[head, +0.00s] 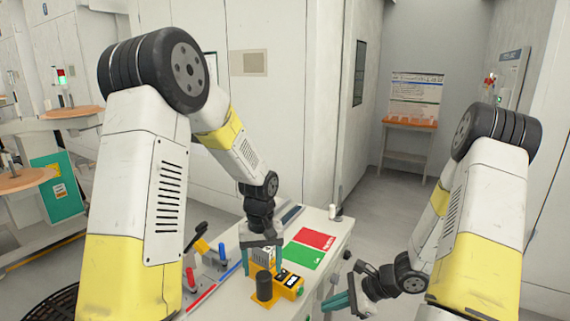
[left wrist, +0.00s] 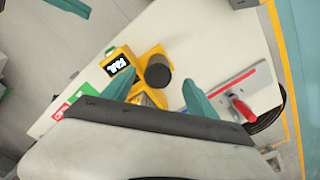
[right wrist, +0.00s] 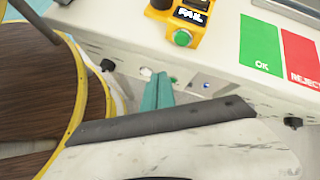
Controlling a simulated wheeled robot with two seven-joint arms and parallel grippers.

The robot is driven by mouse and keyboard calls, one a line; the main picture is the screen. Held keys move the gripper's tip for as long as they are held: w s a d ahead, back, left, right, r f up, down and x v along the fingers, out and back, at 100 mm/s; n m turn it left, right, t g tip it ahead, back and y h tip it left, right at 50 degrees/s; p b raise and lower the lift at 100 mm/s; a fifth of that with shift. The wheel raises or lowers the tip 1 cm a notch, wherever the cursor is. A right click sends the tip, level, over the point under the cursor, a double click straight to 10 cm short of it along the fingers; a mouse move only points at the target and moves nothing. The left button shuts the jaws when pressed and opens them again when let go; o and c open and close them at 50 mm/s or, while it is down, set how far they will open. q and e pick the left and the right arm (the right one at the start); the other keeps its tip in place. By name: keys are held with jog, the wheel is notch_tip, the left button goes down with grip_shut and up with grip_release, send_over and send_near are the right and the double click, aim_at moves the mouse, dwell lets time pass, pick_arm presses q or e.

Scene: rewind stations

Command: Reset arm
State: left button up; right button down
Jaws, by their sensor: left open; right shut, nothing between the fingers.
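My left gripper (head: 262,262) hangs over the white bench (head: 331,240), fingers apart, at a yellow tester with a dark round cylinder (head: 264,286). In the left wrist view its fingers (left wrist: 157,90) stand either side of the tester's near part, with the cylinder (left wrist: 158,71) just beyond. Small silvery and yellow parts between the fingers are partly hidden; no grasp shows. The tester display (left wrist: 117,66) reads FAIL. My right gripper (head: 341,301) is low beside the bench; in the right wrist view its fingers (right wrist: 158,92) are together and empty before the bench's side.
Green OK (right wrist: 261,43) and red REJECT (right wrist: 301,56) pads lie on the bench. Red-handled (head: 190,280) and blue-handled (head: 222,252) tools stand left of the tester. A round brown-topped stand (right wrist: 40,90) is near the right gripper. Open floor (head: 385,205) lies right of the bench.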

pick_arm(q)
notch_tip(320, 180, up, 4)
jog(key=shift+f, duration=0.15)
jog(key=shift+r, duration=0.3)
pick_arm(e)
jog(key=s+a+r+n+h, duration=0.1)
jog(key=s+r+n, duration=0.1)
jog(key=r+n, duration=0.6)
jog(key=s+a+r+n+h, duration=0.2)
jog(key=r+n, duration=0.1)
jog(key=r, duration=1)
pick_arm(q)
jog(key=s+a+r+m+t+h, duration=0.1)
jog(key=s+a+r+t, duration=0.2)
jog(key=s+r, duration=0.6)
jog(key=s+a+r+m+t+h, duration=0.1)
jog(key=s+a+r+t, duration=0.2)
jog(key=s+r, duration=0.6)
jog(key=shift+a+r, duration=0.6)
jog(key=shift+a, duration=0.45)
pick_arm(e)
jog(key=s+d+r+n+t+h, duration=0.3)
jog(key=s+r+n, duration=0.4)
jog(key=r, duration=0.6)
jog(key=s+d, duration=0.1)
jog(key=s, duration=0.1)
jog(key=shift+s+d+h, duration=0.35)
jog(key=shift+d+h, duration=0.05)
